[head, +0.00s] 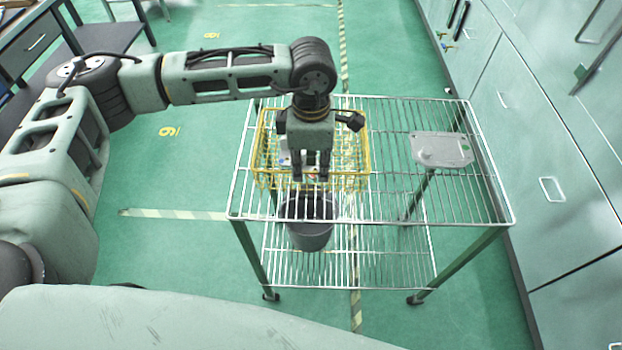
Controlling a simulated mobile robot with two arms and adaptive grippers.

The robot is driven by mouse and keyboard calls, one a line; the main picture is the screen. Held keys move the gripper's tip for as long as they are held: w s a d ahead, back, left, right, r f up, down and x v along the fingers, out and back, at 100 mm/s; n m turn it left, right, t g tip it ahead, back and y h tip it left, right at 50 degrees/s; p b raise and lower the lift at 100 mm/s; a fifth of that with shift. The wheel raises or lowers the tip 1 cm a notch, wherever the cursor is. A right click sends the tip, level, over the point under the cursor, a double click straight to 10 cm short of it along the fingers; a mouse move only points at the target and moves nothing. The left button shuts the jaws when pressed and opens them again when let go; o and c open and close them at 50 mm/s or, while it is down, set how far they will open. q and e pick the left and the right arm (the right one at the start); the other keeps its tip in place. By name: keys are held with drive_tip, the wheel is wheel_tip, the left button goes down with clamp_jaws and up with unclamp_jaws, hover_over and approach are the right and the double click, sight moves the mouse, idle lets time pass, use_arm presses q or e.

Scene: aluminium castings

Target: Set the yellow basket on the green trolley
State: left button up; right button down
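The yellow wire basket (263,150) is at the left part of the top shelf of a wire trolley (440,205), whose legs look dark grey-green. It appears to rest on the shelf; a small gap cannot be ruled out. Small white, blue and red bits show inside the basket, partly hidden. My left gripper (311,175) points straight down over the basket, its fingertips within the basket's outline. Its two fingers are apart, with no clear hold on the basket. The gripper hides part of the basket's middle and far rim. My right gripper is out of view.
A grey casting (442,150) lies on the right of the top shelf. A dark bucket (310,232) stands on the lower shelf. Pale cabinets (540,140) line the right side. A dark bench (40,45) is at the upper left. Green floor lies open to the left.

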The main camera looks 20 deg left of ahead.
use_arm(q)
wheel_tip(320, 180, up, 6)
drive_tip(key=shift+s+f+b, duration=0.1)
drive_tip(key=shift+f+b, duration=0.15)
drive_tip(key=shift+b, duration=0.3)
